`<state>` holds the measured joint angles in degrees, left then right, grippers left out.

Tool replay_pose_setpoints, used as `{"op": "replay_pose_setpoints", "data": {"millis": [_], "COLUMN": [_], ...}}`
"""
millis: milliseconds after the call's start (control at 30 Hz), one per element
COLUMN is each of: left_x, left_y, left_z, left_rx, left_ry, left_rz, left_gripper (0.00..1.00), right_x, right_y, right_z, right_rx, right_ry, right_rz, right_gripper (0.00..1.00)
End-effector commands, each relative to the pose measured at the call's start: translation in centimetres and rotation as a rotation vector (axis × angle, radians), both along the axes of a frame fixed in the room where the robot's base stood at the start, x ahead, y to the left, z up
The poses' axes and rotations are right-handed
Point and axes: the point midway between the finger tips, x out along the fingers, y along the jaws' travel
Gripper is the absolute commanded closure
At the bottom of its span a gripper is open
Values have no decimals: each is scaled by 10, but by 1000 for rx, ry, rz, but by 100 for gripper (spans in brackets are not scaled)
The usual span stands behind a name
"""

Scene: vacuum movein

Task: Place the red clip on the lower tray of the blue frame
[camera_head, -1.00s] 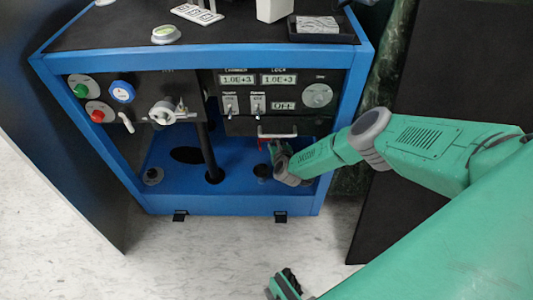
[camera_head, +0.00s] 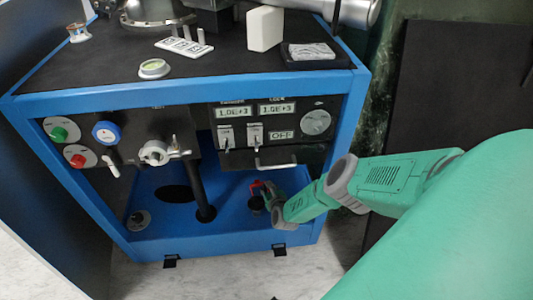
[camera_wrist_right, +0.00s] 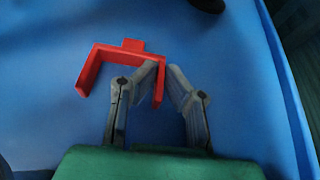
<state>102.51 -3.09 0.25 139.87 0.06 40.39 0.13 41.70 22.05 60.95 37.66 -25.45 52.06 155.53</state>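The red clip (camera_head: 256,184) is a small bracket with two legs. In the head view it is low inside the blue frame (camera_head: 232,94), just over or on the blue lower tray (camera_head: 180,230); I cannot tell if it touches. In the right wrist view the clip (camera_wrist_right: 120,54) shows large against the blue surface (camera_wrist_right: 45,70). My right gripper (camera_wrist_right: 163,72) has its fingertips close together around the clip's right leg. In the head view the right gripper (camera_head: 268,192) is beside the clip and partly hides it. My left gripper is not in view.
A dark post (camera_head: 200,175) rises from the tray near round dark openings. A control panel with a metal handle (camera_head: 275,163) hangs above my right gripper. The frame's right upright (camera_head: 340,145) is close to my right arm. Several objects stand on the dark top (camera_head: 110,65).

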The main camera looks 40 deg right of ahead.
Motion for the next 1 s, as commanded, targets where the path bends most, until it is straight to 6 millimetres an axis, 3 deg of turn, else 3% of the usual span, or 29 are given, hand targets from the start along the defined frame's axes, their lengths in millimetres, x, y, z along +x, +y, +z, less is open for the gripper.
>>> {"op": "replay_pose_setpoints", "data": {"millis": [833,1000], "left_x": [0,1], "left_y": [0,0], "left_z": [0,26], "left_rx": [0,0], "left_ry": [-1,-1], "left_rz": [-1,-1], "left_gripper": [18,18], "right_x": [-3,-31], "right_y": [0,13], "right_z": [2,20], "right_rx": [2,3], "right_ry": [10,12], "right_rz": [1,2], "right_gripper": [73,73]}}
